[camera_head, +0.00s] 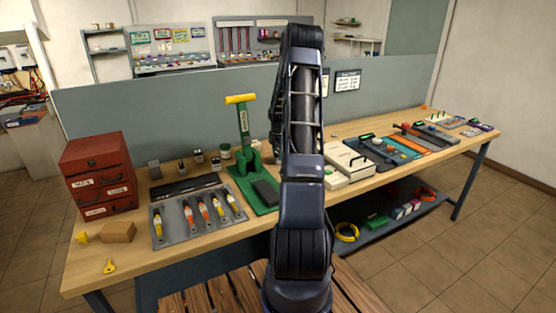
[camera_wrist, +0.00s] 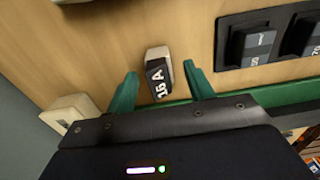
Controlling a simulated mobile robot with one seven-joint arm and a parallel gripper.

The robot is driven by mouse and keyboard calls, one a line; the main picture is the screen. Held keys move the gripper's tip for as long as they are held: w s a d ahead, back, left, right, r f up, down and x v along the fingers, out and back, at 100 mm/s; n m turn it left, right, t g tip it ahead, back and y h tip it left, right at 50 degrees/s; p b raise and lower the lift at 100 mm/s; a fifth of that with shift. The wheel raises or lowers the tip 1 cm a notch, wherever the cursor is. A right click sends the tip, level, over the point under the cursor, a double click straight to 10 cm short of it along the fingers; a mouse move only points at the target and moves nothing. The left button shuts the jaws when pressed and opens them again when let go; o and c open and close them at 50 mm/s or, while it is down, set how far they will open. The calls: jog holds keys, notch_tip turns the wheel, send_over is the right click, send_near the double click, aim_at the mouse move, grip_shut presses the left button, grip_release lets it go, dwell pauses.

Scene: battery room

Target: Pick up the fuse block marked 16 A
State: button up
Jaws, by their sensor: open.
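In the wrist view, the fuse block marked 16 A (camera_wrist: 158,77) is a small pale block with a black face and white lettering. It is on the light wood surface, slightly tilted in the picture. My gripper (camera_wrist: 160,70) is open, with one green finger on each side of the block. Gaps show between the block and both fingers, so it is not held. In the head view my arm stands in the middle and hides the part of the bench behind it. I cannot make out the 16 A block there.
In the wrist view, a black holder (camera_wrist: 228,75) with dark numbered blocks is at the upper right, and a cream block (camera_wrist: 68,112) at the lower left. In the head view, a red drawer cabinet (camera_head: 97,170) and grey tool tray (camera_head: 170,238) are on the bench's left.

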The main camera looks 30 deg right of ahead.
notch_tip(320, 180, down, 2)
jog(key=shift+f, duration=0.1)
jog(key=c, duration=1.1)
